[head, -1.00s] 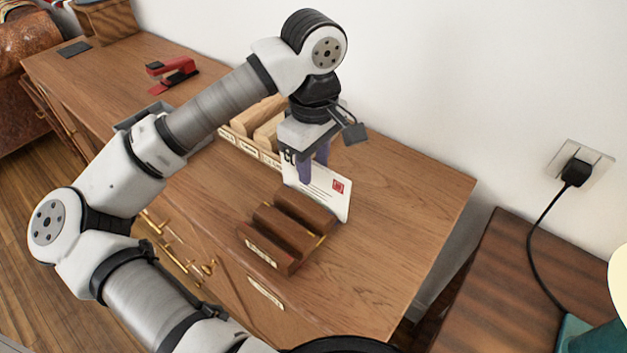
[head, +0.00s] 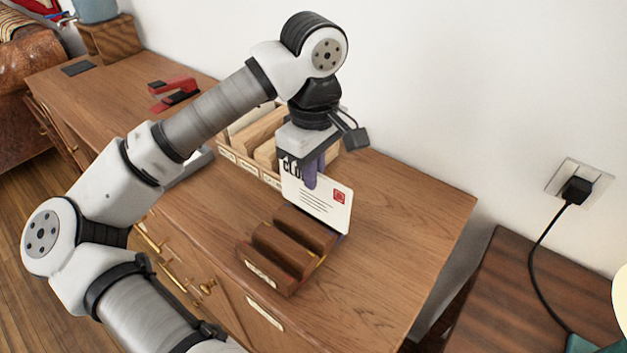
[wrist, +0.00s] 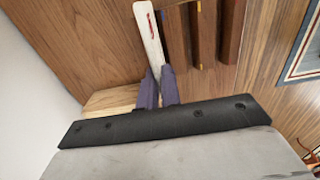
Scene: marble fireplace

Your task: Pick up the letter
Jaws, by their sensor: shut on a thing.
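The letter (head: 322,202) is a white envelope with a red stamp, upright at the back of the brown wooden letter holder (head: 268,262). My gripper (head: 312,177) is above it with its purple fingers shut on its upper edge. In the wrist view the letter (wrist: 148,35) shows edge-on between the fingertips of my gripper (wrist: 157,82). The holder's slats (wrist: 203,35) are beside it. The letter's lower edge is hidden behind the holder in the head view, so I cannot tell whether it touches the holder or desk.
A wooden file box (head: 255,140) with upright dividers stands behind my gripper by the wall. A red stapler (head: 174,92) lies farther left on the desk. The desk (head: 408,220) is clear to the right. A black plug (head: 577,190) sits in the wall socket.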

